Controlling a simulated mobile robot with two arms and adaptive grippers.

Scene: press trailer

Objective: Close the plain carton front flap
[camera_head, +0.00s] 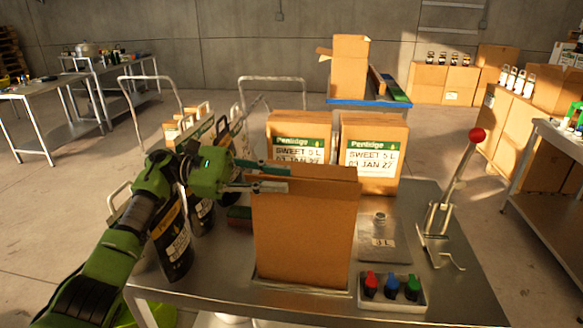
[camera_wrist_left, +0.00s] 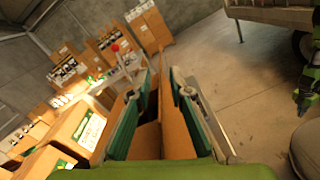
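The plain carton (camera_head: 305,240) stands upright on the metal table, a tall brown box without a label. Its top looks open, with the front flap (camera_head: 305,200) standing up and another panel edge rising behind it. My left gripper (camera_head: 289,177) is at the carton's top left. Its two fingers are apart, reaching across the upper edge. In the left wrist view, the left gripper (camera_wrist_left: 163,95) has its green fingers on either side of brown carton panels (camera_wrist_left: 176,125), with a gap showing. I cannot tell whether a finger touches the flap.
A button box (camera_head: 392,292) sits at the front right, a small plate (camera_head: 382,240) marked 3L and a red-knobbed lever (camera_head: 458,175) to the right. Black pouches (camera_head: 172,240) stand at the left, near my left arm.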

